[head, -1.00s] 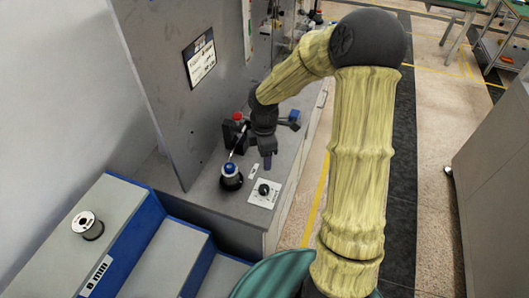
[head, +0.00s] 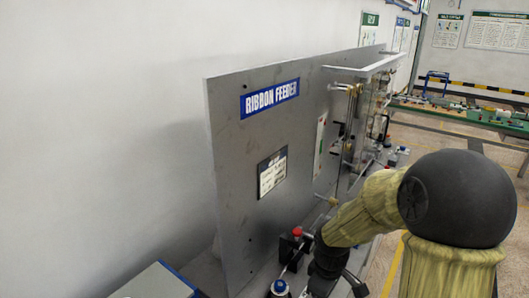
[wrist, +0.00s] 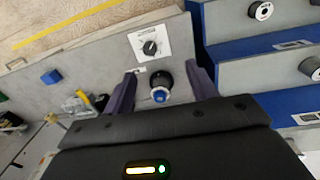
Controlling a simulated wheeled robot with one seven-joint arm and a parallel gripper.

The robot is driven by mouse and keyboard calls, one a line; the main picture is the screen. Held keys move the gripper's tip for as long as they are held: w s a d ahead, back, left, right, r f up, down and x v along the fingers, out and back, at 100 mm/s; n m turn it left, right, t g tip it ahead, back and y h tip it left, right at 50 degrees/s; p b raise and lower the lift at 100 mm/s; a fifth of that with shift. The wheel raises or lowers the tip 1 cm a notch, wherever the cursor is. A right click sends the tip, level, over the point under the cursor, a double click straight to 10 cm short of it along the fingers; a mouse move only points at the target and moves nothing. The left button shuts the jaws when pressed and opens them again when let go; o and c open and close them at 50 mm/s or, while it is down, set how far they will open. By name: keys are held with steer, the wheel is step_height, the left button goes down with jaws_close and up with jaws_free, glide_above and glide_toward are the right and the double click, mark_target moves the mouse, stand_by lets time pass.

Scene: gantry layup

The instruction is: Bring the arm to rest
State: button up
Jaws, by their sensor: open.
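My arm, with yellow-green sleeves and black joints, reaches from the lower right towards the ribbon feeder in the head view. My gripper (wrist: 160,92) shows in the wrist view with its two dark purple fingers spread apart and nothing held. Below and between the fingers is a black round base with a blue-topped button (wrist: 160,95); the gripper appears above it, and I cannot tell the gap. The blue button also shows at the bottom edge of the head view (head: 279,287).
The grey RIBBON FEEDER panel (head: 240,140) stands beside the arm. A red button (head: 297,232) is near the wrist. In the wrist view, a black knob on a white plate (wrist: 149,46) lies close by. Blue-edged steps with spools (wrist: 260,45) are at right. Floor (wrist: 60,25) lies upper left.

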steer(key=s+r+m+t, duration=0.2)
steer(key=s+r+m, duration=0.1)
steer(key=s+m, duration=0.5)
steer(key=shift+d+r+m, duration=0.15)
steer(key=shift+r+m, duration=0.15)
steer(key=shift+m, duration=0.8)
steer(key=shift+w, duration=0.1)
